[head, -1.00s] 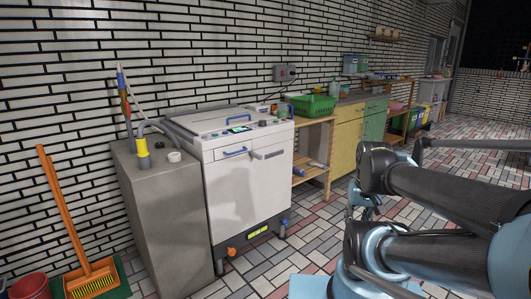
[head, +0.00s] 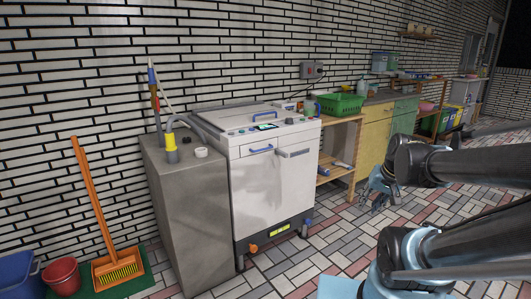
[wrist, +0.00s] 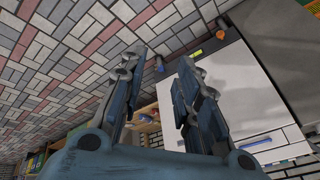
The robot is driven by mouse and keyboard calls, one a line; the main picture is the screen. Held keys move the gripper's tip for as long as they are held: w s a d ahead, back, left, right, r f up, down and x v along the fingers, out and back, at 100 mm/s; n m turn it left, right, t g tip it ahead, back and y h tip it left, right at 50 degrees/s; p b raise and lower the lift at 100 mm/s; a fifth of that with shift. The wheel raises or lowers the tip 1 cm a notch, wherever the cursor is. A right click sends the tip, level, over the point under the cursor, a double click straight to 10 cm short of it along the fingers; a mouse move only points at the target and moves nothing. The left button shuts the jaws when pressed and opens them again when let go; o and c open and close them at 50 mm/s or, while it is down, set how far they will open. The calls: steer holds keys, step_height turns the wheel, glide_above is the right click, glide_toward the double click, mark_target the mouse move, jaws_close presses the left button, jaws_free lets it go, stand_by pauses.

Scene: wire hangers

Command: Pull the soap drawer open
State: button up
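The white washing machine (head: 270,190) stands left of centre in the head view, against the brick wall. High on its front, a blue handle (head: 261,150) sits at the left, on what looks like the soap drawer, which appears closed. The machine's white front (wrist: 245,75) lies beyond the right finger, with the blue handle (wrist: 254,142) low down.
A grey block (head: 190,215) with pipes adjoins the machine's left side. A broom (head: 100,220) and red bucket (head: 62,275) are farther left. A wooden shelf (head: 340,150) with a green basket (head: 340,104) stands right of the machine. The tiled floor in front is clear.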

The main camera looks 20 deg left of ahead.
steer(key=w+a+r+m+t+y, duration=0.1)
steer(key=w+a+r+t+y, duration=0.15)
steer(key=w+a, duration=0.55)
steer(key=w+a+r+m+t+y, duration=0.1)
steer(key=w+a+r+m+y, duration=0.15)
steer(key=w+a, duration=0.6)
steer(key=m+t+y, duration=0.2)
steer(key=m+y, duration=0.2)
steer(key=y, duration=0.1)
glide_toward(264, 149)
steer(key=x, duration=0.9)
steer(key=shift+f, duration=0.1)
